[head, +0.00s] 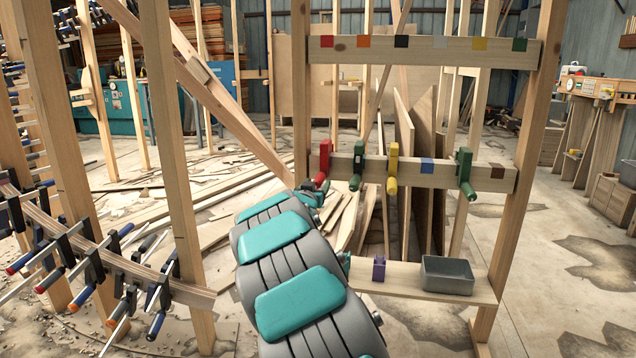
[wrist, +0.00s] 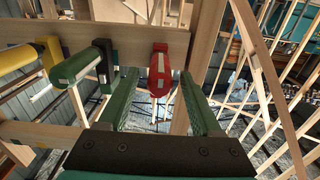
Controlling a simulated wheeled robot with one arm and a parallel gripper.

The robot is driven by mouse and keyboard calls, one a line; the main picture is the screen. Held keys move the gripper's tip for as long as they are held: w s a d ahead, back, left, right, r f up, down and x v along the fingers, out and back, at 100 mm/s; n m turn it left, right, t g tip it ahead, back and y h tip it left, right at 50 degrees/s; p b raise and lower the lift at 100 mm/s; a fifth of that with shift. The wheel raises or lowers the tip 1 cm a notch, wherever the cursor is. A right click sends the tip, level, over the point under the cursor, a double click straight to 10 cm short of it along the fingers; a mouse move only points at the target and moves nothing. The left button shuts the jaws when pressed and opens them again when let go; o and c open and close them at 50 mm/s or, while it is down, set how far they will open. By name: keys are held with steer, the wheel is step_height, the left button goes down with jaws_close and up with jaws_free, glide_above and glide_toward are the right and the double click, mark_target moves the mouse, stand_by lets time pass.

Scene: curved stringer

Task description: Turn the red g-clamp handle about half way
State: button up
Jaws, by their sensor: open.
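The red g-clamp (head: 325,153) is fixed on the middle wooden rail, at its left end by the post. Its red handle (head: 320,180) points down toward my arm. In the wrist view the red clamp (wrist: 158,62) is ahead, with its handle (wrist: 160,84) seen end-on between the two green fingers of my gripper (wrist: 158,78). The gripper is open, with a visible gap on each side of the handle and no clear contact. In the head view my gripper (head: 309,192) is small and mostly hidden behind my own arm, just below the handle.
Along the rail hang a green clamp (head: 357,172), a yellow clamp (head: 393,168) and another green clamp (head: 465,174). Below, a shelf (head: 400,283) holds a purple clamp (head: 379,268) and a grey tray (head: 447,275). A wooden post (head: 301,90) stands close left of the red clamp.

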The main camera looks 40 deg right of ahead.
steer(key=shift+x, duration=1.4)
steer(key=shift+c, duration=0.3)
jaws_close()
